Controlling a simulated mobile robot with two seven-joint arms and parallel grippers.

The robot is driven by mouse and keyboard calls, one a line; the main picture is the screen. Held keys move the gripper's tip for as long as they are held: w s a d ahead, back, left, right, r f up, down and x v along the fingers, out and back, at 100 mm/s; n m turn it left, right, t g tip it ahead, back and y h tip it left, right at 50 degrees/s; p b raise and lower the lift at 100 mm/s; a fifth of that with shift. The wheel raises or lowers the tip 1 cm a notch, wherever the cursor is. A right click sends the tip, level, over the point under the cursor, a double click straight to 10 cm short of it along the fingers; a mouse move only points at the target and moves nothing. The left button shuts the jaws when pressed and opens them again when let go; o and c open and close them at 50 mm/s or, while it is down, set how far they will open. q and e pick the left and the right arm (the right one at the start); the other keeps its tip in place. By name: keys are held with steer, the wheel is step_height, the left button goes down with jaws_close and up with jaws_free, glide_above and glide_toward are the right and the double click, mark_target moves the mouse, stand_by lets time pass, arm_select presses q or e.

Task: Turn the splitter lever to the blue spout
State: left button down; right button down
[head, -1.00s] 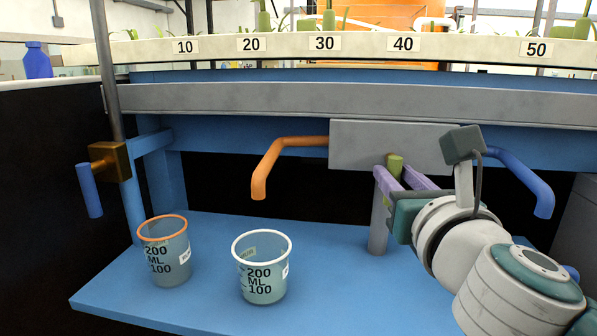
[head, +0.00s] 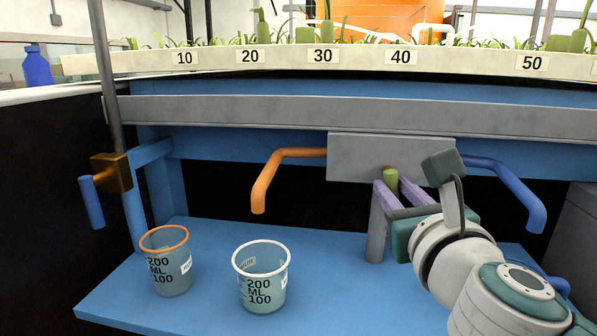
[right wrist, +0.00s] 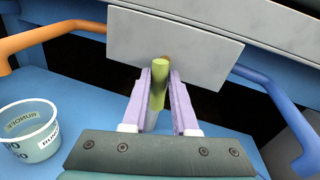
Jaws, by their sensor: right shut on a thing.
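The splitter is a grey box (head: 355,155) under the flume rail, with an orange spout (head: 270,175) on its left and a blue spout (head: 515,180) on its right. Its olive-green lever (head: 391,180) sticks out below the box, between the two spouts. My right gripper (head: 398,194) has its purple fingers shut on the lever; the right wrist view shows the lever (right wrist: 158,85) between them. My right arm partly covers the box's lower right side and the root of the blue spout. My left gripper is not in view.
An orange-rimmed beaker (head: 168,275) and a white-rimmed beaker (head: 262,290) stand on the blue shelf (head: 200,240), left of my right gripper. A brown valve block with a blue handle (head: 92,203) sits on a post at the left. Bare shelf lies around the beakers.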

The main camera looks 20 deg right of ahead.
steer(key=n+p, duration=0.1)
steer(key=p, duration=0.1)
steer(key=n+p, duration=0.1)
steer(key=p, duration=0.1)
steer(key=shift+r+n+g, duration=0.35)
steer(key=shift+n+g, duration=0.05)
steer(key=shift+n+p, duration=1.1)
steer(key=shift+p, duration=0.05)
steer(key=c, duration=1)
jaws_free()
steer(key=shift+o, duration=1.3)
steer(key=shift+s+f, duration=0.1)
steer(key=shift+f, duration=0.05)
steer(key=p+v, duration=0.1)
steer(key=v, duration=0.9)
